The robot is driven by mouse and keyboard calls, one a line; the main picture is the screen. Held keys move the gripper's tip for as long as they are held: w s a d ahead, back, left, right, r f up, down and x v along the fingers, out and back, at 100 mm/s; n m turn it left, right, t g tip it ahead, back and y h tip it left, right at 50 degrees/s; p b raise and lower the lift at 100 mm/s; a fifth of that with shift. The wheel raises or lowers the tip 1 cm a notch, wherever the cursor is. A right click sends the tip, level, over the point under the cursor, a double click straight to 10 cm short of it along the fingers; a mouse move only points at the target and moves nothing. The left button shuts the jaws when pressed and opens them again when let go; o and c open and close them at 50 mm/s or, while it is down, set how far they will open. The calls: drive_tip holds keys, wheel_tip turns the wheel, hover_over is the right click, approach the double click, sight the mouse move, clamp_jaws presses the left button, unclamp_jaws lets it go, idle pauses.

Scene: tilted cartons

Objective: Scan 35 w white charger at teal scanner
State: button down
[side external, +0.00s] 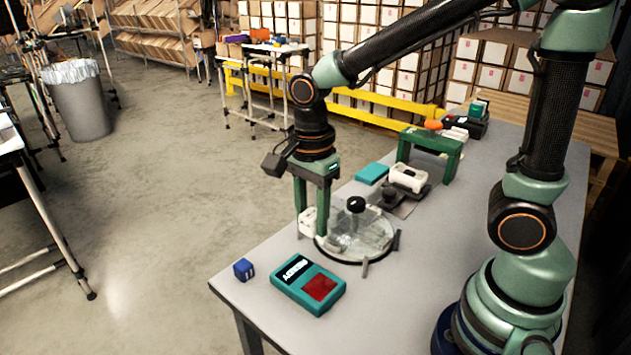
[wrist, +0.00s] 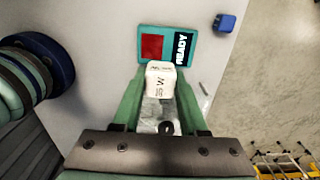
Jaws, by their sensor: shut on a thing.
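The white charger (wrist: 160,76), with dark print including a "W", sits between my gripper's fingers (wrist: 158,98) in the wrist view. My gripper is shut on it. In the side view my gripper (side external: 311,210) points down at the left edge of the table, and the white charger (side external: 306,222) shows low between the fingers, partly hidden by them. The teal scanner (side external: 292,299) lies flat on the table nearer the side camera, with a red window and a dark display. In the wrist view the scanner (wrist: 146,31) shows beyond the charger, and its display reads "READY".
A round clear dish (side external: 370,240) with a black knob stands right beside my gripper. A blue cube (side external: 243,269) sits left of the scanner. A teal box (side external: 371,173), a white device (side external: 408,178) and a green arch (side external: 440,143) stand farther back.

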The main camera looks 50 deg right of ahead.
drive_tip(key=shift+s+f, duration=0.3)
drive_tip(key=shift+f, duration=1.3)
drive_tip(key=shift+s+f, duration=0.3)
drive_tip(key=shift+f, duration=1.35)
drive_tip(key=shift+s+f, duration=0.3)
drive_tip(key=shift+f, duration=1.3)
wheel_tip(320, 180, up, 6)
